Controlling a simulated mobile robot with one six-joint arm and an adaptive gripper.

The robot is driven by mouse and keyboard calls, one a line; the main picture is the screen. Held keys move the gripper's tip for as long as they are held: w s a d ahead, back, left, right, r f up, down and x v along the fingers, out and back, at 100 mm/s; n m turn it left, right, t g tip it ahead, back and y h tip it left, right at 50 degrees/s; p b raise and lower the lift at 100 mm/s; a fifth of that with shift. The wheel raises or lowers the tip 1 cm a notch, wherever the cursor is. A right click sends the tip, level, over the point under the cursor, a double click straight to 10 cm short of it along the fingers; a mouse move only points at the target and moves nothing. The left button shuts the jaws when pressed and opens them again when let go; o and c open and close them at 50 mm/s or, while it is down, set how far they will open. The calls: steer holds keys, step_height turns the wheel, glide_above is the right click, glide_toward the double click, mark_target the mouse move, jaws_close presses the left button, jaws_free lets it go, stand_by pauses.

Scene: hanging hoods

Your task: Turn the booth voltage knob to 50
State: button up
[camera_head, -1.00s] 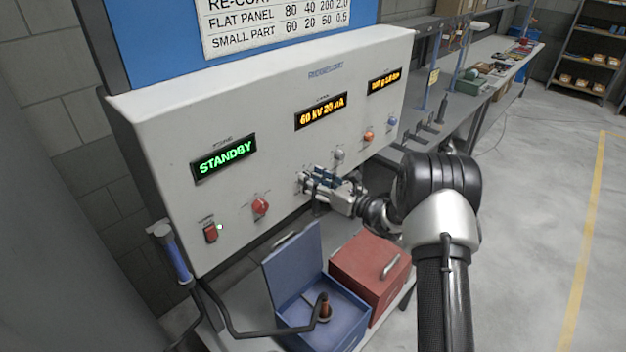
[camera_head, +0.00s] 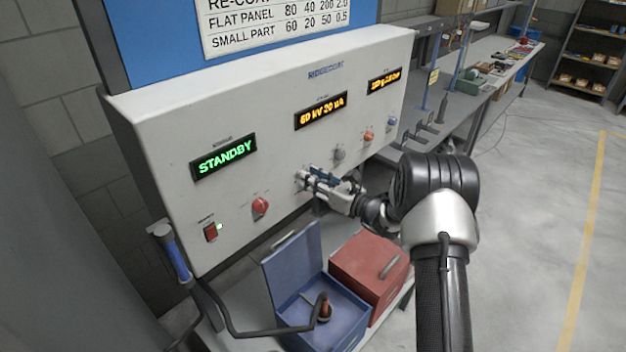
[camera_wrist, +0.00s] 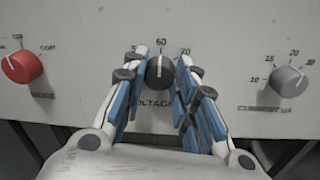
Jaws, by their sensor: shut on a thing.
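The voltage knob (camera_wrist: 160,72) is dark with a white pointer line, on the light grey panel (camera_head: 135,130). In the wrist view its pointer is up, at the 60 mark; a 70 shows to the right and a partly hidden mark to the left. My gripper (camera_wrist: 160,85) is shut on the knob, with a blue-padded finger on each side. In the head view my gripper (camera_head: 308,178) reaches the panel from the right and hides the knob. The middle display (camera_head: 321,112) reads 60 kV 20 uA.
A red knob (camera_wrist: 22,66) sits left of the voltage knob and a grey current knob (camera_wrist: 289,80) sits right. A green display (camera_head: 224,157) reads STANDBY. Below stand an open blue box (camera_head: 290,287) and a closed red box (camera_head: 352,268).

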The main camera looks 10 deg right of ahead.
steer(key=shift+f+b, duration=0.1)
steer(key=shift+b, duration=0.35)
steer(key=n+b, duration=0.7)
steer(key=b, duration=0.4)
steer(key=shift+f+n+h+b, duration=0.1)
steer(key=shift+n+h+b, duration=0.2)
steer(key=shift+n+b, duration=0.1)
steer(key=n+b, duration=0.1)
steer(key=b, duration=0.1)
steer(key=shift+n+b, duration=0.3)
steer(key=shift+b, duration=0.1)
steer(key=shift+c, duration=0.2)
steer(key=shift+r, duration=0.25)
steer(key=o, duration=1.1)
steer(key=shift+s, duration=0.1)
